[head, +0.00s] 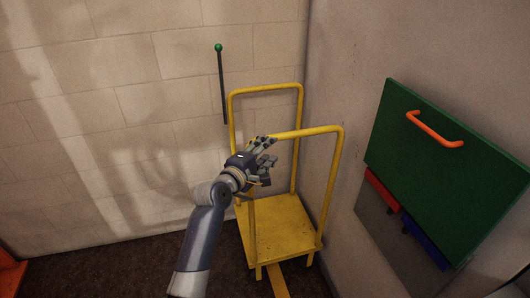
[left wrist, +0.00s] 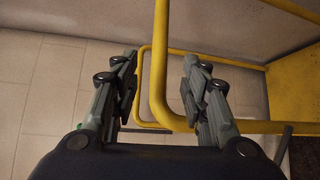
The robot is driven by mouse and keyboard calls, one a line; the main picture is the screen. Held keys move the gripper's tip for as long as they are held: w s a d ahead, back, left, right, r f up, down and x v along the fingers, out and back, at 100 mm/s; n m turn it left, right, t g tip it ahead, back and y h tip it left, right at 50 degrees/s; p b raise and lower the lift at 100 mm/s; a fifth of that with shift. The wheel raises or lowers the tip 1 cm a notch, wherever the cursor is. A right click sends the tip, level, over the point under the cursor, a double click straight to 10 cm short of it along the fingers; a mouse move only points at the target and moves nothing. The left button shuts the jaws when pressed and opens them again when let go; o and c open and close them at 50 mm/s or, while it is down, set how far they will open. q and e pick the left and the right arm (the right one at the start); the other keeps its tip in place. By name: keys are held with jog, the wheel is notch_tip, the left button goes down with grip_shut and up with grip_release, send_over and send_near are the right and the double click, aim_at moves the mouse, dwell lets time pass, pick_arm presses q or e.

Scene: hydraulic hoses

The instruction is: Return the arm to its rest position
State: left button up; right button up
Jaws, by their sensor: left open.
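My left arm comes in from the bottom of the head view. Its left gripper (head: 268,150) is open, in front of a yellow cart near the room's corner. In the left wrist view the two fingers of the gripper (left wrist: 160,85) stand apart, with a yellow rail (left wrist: 160,60) showing between and beyond them. I cannot tell whether a finger touches the rail. My right gripper is in neither view.
The yellow cart (head: 285,230) has a flat deck and two upright rail frames. A dark rod with a green ball (head: 219,48) is at the tiled wall. A green panel (head: 440,165) with an orange handle (head: 435,130) is at right, above red and blue parts.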

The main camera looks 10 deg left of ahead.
pick_arm(q)
jog(key=shift+s, duration=0.25)
jog(key=s+a+f+m+g+y, duration=0.1)
jog(key=s+a+f+m+g, duration=0.15)
jog(key=s+f, duration=0.8)
jog(key=s+a+f+m+g+y, duration=0.1)
jog(key=s+f+m+g+y, duration=0.15)
jog(key=f, duration=1.55)
jog(key=s+a+f+m+g+y, duration=0.1)
jog(key=s+a+f+m+g, duration=0.15)
jog(key=s+f, duration=0.8)
jog(key=s+a+f+m+g, duration=0.1)
jog(key=s+a+f+m, duration=0.1)
jog(key=s+f, duration=0.55)
jog(key=s+a+f+m+g, duration=0.2)
jog(key=s+f, duration=0.5)
jog(key=f, duration=0.2)
jog(key=s+a+f+m+g+y, duration=0.1)
jog(key=s+a+f+m, duration=0.1)
jog(key=s, duration=1)
jog(key=s+a+f+m+g+y, duration=0.1)
jog(key=s+a+f+m+g, duration=0.1)
jog(key=s, duration=1)
notch_tip(320, 180, down, 3)
jog(key=shift+s+a+r+m, duration=0.1)
jog(key=shift+s+a+m, duration=0.3)
jog(key=shift+a+m, duration=0.5)
